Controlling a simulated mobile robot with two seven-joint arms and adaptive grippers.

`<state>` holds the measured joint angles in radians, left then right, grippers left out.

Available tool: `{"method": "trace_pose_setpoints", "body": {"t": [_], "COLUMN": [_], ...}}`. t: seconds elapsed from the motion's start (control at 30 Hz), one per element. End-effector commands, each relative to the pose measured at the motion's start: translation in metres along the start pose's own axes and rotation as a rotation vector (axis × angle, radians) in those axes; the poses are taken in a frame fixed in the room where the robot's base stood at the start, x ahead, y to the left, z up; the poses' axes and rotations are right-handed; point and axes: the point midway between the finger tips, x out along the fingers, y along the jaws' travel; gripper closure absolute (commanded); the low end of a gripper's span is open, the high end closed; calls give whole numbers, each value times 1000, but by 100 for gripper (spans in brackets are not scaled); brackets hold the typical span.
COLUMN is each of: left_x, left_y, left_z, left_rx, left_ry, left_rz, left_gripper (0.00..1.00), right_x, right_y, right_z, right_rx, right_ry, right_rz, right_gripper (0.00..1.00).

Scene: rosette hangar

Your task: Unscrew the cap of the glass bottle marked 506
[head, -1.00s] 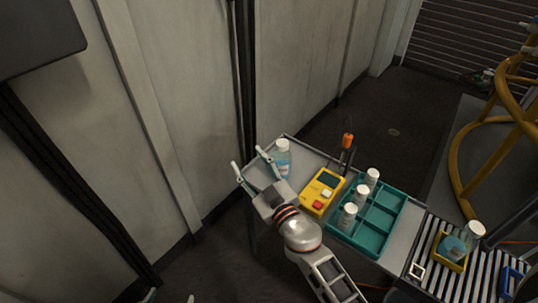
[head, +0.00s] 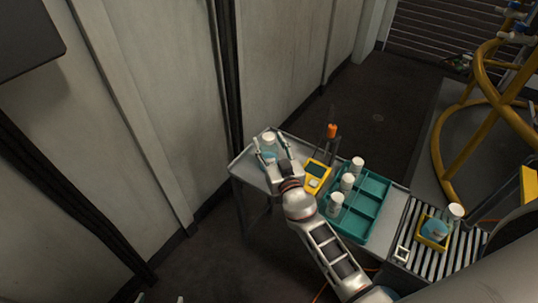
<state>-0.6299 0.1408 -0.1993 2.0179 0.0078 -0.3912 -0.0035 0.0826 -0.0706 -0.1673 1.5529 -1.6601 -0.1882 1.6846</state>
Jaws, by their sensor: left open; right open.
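A clear bottle with a white cap and bluish contents (head: 268,138) stands upright at the far left end of the grey table. No number can be read on it, so I cannot tell whether it is the one marked 506. My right gripper (head: 270,146) is open, with its fingers on either side of this bottle in the picture. I cannot tell whether they touch it, and the gripper hides its lower part. My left gripper (head: 160,298) shows only its two parted fingertips at the bottom edge, far from the table.
A yellow device (head: 316,172) lies beside my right gripper, with an orange-handled tool (head: 332,131) behind it. A teal divided tray (head: 373,209) holds white-capped bottles. A roller conveyor (head: 410,232) carries a yellow bin (head: 425,241) with a bottle. A wall stands left of the table.

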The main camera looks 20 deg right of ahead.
Motion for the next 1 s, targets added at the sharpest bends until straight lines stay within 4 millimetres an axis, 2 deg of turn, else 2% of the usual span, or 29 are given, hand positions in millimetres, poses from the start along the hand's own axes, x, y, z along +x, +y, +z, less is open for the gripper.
{"method": "trace_pose_setpoints", "body": {"t": [0.1, 0.3, 0.47, 0.5, 1.0], "left_x": [0, 0, 0, 0, -1], "left_y": [0, 1, 1, 1, 0], "left_z": [0, 1, 1, 1, -2], "left_rx": [-1, -2, -2, -2, -1], "left_ry": [-1, -1, -1, -1, 1], "left_rz": [1, 1, 1, 1, 0], "left_gripper": [37, 37, 37, 37, 37], "right_x": [6, 6, 6, 6, 6], "right_y": [0, 0, 0, 0, 0], "right_z": [1, 1, 1, 2, -1], "right_rx": [0, 1, 1, 0, -1], "right_ry": [-1, -2, -2, -2, -2], "right_rz": [0, 0, -1, -1, 0], "right_gripper": [54, 54, 96, 100, 100]}}
